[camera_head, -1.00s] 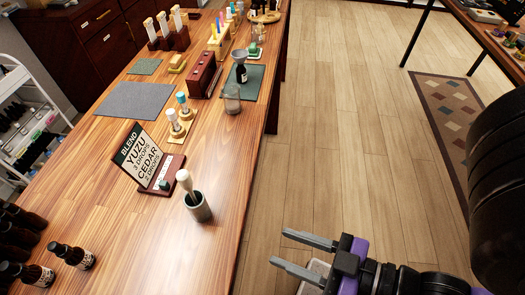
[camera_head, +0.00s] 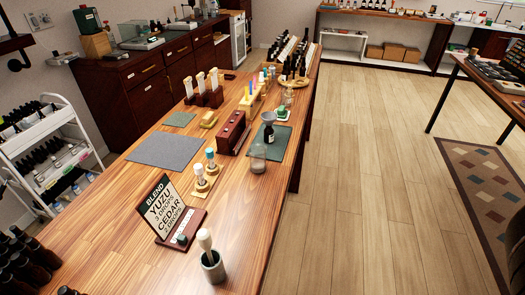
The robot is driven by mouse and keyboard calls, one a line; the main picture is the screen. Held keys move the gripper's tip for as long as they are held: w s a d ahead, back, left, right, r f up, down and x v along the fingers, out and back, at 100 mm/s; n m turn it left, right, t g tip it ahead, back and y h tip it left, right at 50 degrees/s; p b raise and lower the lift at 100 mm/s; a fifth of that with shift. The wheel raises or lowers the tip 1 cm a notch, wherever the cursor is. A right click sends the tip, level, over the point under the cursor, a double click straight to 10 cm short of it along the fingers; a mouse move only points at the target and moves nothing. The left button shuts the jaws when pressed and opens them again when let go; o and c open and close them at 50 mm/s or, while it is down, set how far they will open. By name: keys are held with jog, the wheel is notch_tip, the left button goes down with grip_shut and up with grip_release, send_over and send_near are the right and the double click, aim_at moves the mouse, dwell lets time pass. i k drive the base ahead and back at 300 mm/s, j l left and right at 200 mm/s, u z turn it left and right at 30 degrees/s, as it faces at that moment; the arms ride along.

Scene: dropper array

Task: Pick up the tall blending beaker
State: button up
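A clear glass beaker (camera_head: 258,160) stands upright on the wooden table near its right edge. It is at the front of a dark green mat (camera_head: 280,137), just below a small dark bottle with a funnel (camera_head: 268,130); it looks empty, though it is small in view. I cannot tell for sure that it is the tall blending beaker. My gripper is out of view, so its distance from the beaker and its state are hidden.
A grey-green pot with a pale bulb-topped stick (camera_head: 212,266) and a blend sign (camera_head: 167,209) stand nearer. Two droppers (camera_head: 205,174) and a dark red block (camera_head: 232,132) are left of the beaker. Floor right of the table (camera_head: 370,180) is clear.

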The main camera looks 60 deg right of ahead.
aim_at(257, 152)
jog(key=j+z, duration=0.1)
jog(key=z, duration=0.7)
jog(key=j+z, duration=0.1)
jog(key=z, duration=0.7)
jog(key=k+j+z, duration=0.15)
jog(key=k+j, duration=0.35)
jog(key=j, duration=0.15)
jog(key=i+j, duration=0.2)
jog(key=i, duration=0.2)
